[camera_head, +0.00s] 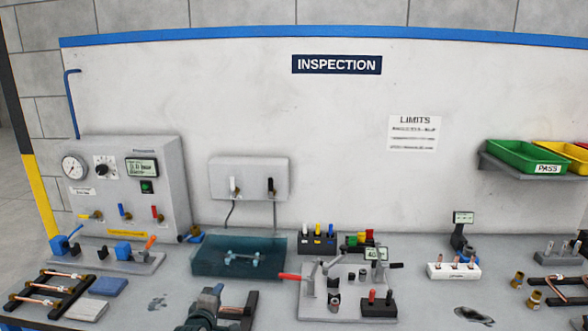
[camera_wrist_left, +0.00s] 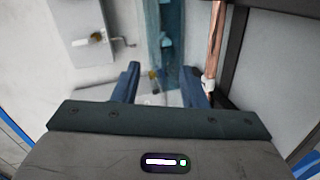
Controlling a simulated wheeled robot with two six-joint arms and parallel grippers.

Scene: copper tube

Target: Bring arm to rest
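My left gripper (camera_head: 212,294) shows at the bottom of the head view, in front of the teal tank. In the left wrist view its two blue-grey fingers (camera_wrist_left: 160,74) stand apart with nothing held between them. A copper tube (camera_wrist_left: 215,45) with a pale band lies to the right of the fingers in the wrist view, apart from them, on a dark rack (camera_wrist_left: 233,50). My right gripper shows in neither view.
The teal tank (camera_head: 205,268) stands beyond my left gripper. A leak-test panel (camera_head: 165,175) is at the back left. A rack of copper tubes (camera_head: 45,290) lies at the left. A clamp fixture with a red handle (camera_head: 290,277) is to the gripper's right. Green (camera_head: 522,155) and yellow bins hang at the right.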

